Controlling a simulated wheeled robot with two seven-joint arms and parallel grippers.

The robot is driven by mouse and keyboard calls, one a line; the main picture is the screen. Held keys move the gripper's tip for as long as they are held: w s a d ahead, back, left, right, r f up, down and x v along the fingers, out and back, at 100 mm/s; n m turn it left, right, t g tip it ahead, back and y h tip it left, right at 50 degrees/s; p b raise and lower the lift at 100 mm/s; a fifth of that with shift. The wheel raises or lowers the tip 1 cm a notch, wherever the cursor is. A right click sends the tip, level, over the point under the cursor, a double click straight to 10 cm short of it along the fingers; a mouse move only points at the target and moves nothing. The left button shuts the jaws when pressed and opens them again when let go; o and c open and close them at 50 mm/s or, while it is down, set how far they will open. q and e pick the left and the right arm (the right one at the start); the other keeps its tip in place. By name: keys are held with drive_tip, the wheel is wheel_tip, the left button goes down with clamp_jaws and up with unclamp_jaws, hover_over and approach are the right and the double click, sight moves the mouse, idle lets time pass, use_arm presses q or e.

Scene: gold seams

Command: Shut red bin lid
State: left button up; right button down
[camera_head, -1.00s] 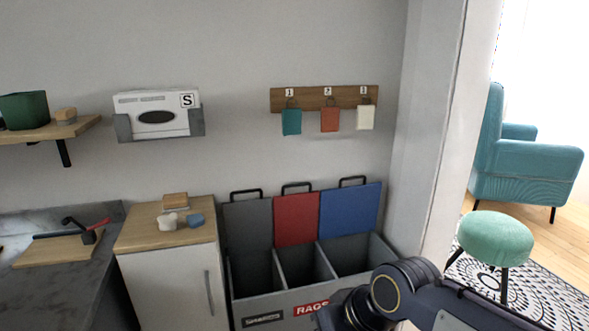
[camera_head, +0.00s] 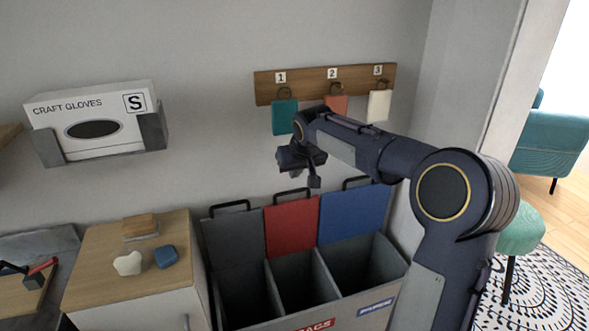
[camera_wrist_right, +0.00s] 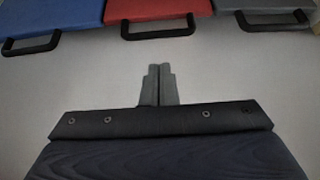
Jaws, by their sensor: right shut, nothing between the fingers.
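The red lid (camera_head: 291,227) stands open and upright against the wall, behind the middle compartment of the grey bin (camera_head: 250,322). Its black handle (camera_head: 293,195) is on the top edge. In the right wrist view the red lid (camera_wrist_right: 158,10) and its handle (camera_wrist_right: 158,28) show at the top middle. My right gripper (camera_head: 314,182) is above the red lid and its handle, apart from them. In the right wrist view its fingers (camera_wrist_right: 159,84) are together and empty. My left gripper is not in view.
The grey lid (camera_head: 235,239) and blue lid (camera_head: 353,213) also stand open on either side. A cabinet (camera_head: 95,262) with small items stands left of the bin. A glove box (camera_head: 60,128) is on the wall.

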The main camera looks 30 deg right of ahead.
drive_tip(key=x, duration=0.7)
drive_tip(key=shift+w+f, duration=0.15)
drive_tip(key=shift+f, duration=0.15)
